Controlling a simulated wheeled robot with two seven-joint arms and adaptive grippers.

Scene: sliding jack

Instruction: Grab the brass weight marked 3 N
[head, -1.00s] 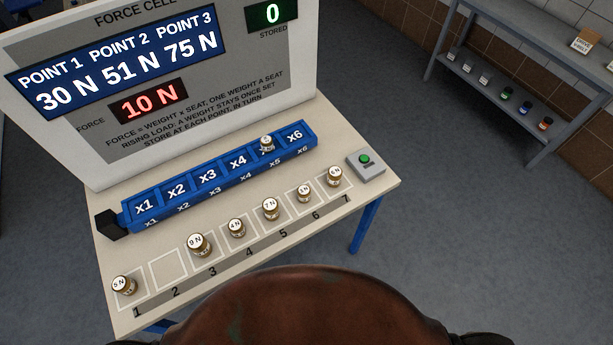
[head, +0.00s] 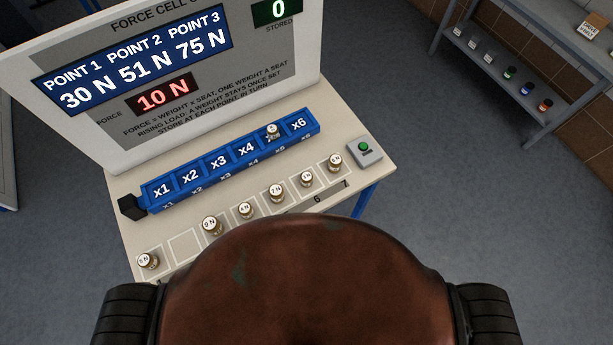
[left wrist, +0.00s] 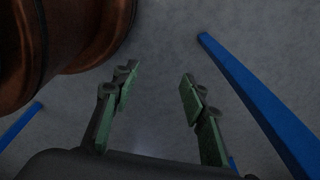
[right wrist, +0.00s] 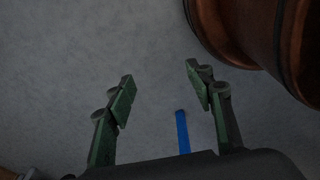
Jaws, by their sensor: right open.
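Several brass weights with white labels stand in a row of marked squares on the table. From the left they are 5 N (head: 148,261), 9 N (head: 212,226), what looks like 4 N (head: 245,211), and 7 N (head: 276,193). The labels on the weight in square 6 (head: 306,179) and the rightmost weight (head: 335,163) are too small to read surely, so I cannot tell which is 3 N. Another weight (head: 272,131) sits on the x5 seat. My left gripper (left wrist: 157,88) and right gripper (right wrist: 160,85) are open and empty over the floor.
The blue seat rail (head: 220,172) runs behind the weights, before the display board (head: 80,130) reading 10 N. A grey box with a green button (head: 365,151) is at the table's right. Square 2 (head: 185,246) is empty. A shelf (head: 500,75) stands far right.

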